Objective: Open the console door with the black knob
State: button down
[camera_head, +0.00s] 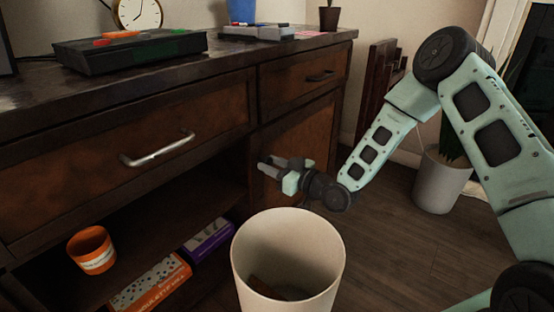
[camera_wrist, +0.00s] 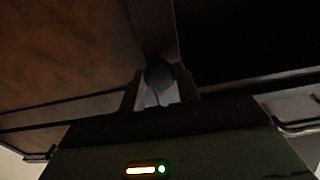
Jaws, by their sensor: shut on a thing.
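The console door (camera_head: 312,128) is the brown panel under the right-hand drawer. It looks closed in the head view, though my gripper covers part of it. The same door panel shows in the wrist view (camera_wrist: 70,50). My gripper (camera_head: 266,164) reaches to the door's left edge, beside the open shelf. In the wrist view, the round black knob (camera_wrist: 159,74) sits between the two fingertips (camera_wrist: 158,92), which are shut on it. The knob is hidden behind the gripper in the head view.
A white bin (camera_head: 245,262) stands close in front of my gripper. The open shelf holds an orange mug (camera_head: 91,250) and boxes (camera_head: 150,285). A silver drawer handle (camera_head: 158,150) juts out at left. A potted plant (camera_head: 440,180) stands at right; some floor (camera_head: 385,240) is clear.

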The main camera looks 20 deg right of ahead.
aim_at(270, 131)
jog(key=shift+w+a+r, duration=0.1)
jog(key=shift+w+r, duration=0.15)
jog(key=c, duration=1.1)
grip_release()
jog(key=shift+o, duration=0.3)
jog(key=shift+w+f, duration=0.25)
jog(key=shift+f, duration=0.1)
jog(key=shift+s+r, duration=0.15)
jog(key=shift+r, duration=0.1)
notch_tip(270, 131, up, 10)
jog(key=p, duration=0.5)
jog(key=shift+f, duration=0.2)
